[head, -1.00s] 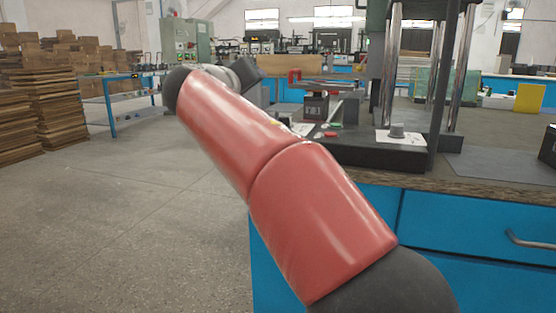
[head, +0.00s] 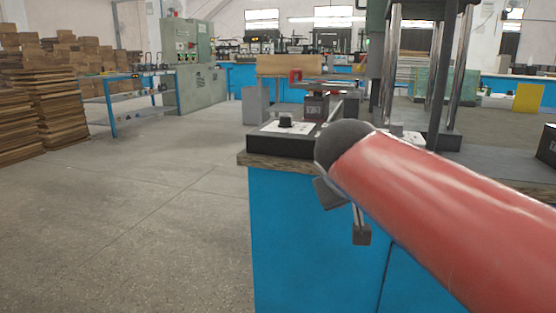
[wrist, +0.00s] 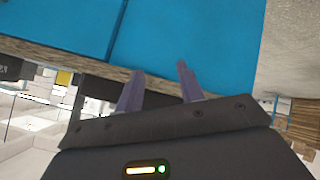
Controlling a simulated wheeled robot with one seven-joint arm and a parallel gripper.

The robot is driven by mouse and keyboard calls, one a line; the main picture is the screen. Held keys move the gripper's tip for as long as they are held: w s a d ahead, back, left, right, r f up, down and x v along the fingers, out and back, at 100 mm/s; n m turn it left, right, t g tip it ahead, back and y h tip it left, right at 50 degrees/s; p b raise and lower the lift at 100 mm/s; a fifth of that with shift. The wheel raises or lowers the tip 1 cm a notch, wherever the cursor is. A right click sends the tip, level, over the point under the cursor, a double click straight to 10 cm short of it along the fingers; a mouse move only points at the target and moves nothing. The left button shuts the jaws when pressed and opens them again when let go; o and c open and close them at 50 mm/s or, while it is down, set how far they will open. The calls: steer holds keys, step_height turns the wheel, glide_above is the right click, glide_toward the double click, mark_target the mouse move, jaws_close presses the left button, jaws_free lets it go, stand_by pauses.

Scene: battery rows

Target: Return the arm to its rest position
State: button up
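My arm is a red link with a dark rounded joint. In the head view it reaches in from the lower right, across the blue workbench (head: 300,220). A small dark part of my gripper (head: 361,234) shows below the joint, in front of the bench's blue side; the rest is hidden. In the wrist view my gripper (wrist: 160,84) has its two fingers apart, with nothing between them. The blue bench front (wrist: 200,35) and its brown top edge lie beyond the fingers, and the picture is tilted.
A black base with a white panel (head: 286,125) stands on the bench's near corner. A press with shiny columns (head: 438,75) stands behind my arm. Open grey floor (head: 130,220) lies left of the bench. Stacked cardboard (head: 38,110) and a blue rack (head: 112,105) stand farther left.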

steer(key=s+d+f+m+g+y, duration=0.2)
steer(key=s+f+g+y, duration=0.15)
steer(key=s+f, duration=1.5)
step_height(320, 180, up, 13)
steer(key=s+p, duration=0.1)
steer(key=p, duration=1.2)
steer(key=shift+a+r, duration=0.15)
steer(key=shift+r, duration=0.05)
steer(key=shift+s, duration=0.1)
